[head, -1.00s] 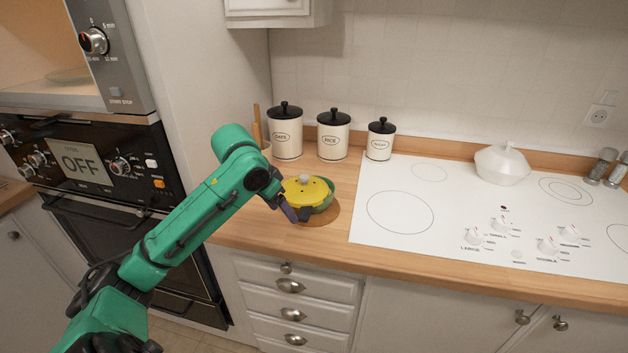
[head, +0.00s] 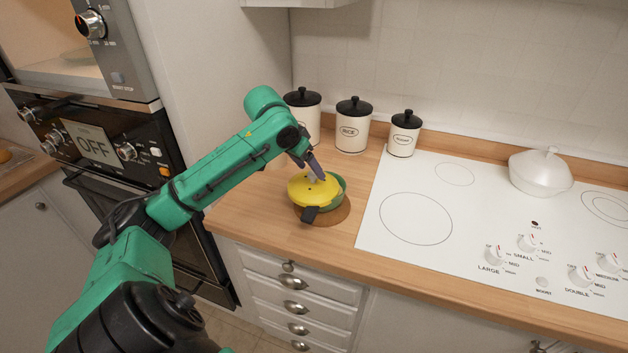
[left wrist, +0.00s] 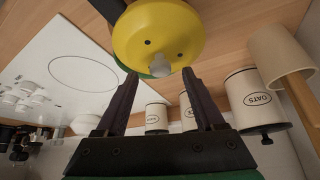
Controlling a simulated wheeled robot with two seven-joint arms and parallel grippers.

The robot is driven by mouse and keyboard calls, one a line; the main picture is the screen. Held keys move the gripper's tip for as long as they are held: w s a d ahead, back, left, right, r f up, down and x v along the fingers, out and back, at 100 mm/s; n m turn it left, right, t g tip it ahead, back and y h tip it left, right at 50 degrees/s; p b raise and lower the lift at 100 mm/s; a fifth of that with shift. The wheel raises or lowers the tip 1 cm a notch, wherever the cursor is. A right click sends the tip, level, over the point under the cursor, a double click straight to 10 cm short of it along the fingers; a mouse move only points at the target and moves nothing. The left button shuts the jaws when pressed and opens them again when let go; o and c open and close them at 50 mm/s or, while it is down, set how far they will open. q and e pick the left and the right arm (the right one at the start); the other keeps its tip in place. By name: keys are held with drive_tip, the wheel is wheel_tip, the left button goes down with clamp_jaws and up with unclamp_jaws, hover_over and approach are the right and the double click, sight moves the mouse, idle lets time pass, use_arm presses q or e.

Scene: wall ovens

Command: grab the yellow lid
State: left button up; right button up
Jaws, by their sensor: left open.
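The yellow lid (head: 312,189) sits on a green pan (head: 337,190) on the wooden counter, left of the cooktop. The lid has a pale knob and small dark holes. In the left wrist view the lid (left wrist: 158,32) is at the top centre, and its knob (left wrist: 172,68) points toward my fingers. My left gripper (head: 313,165) is at the lid's knob, just above the lid. In the wrist view its open fingers (left wrist: 158,75) are on either side of the knob's line, with nothing held. I cannot tell whether they touch the lid. My right gripper is not in view.
Black-lidded canisters (head: 353,128) stand behind the pan along the wall. A white cooktop (head: 430,205) with a white lidded pot (head: 540,172) lies to the right. Wall ovens (head: 110,150) are at left. The counter in front of the pan is clear.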

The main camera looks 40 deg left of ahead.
use_arm(q)
drive_tip(key=shift+x, duration=1.05)
clamp_jaws()
drive_tip(key=shift+r, duration=0.1)
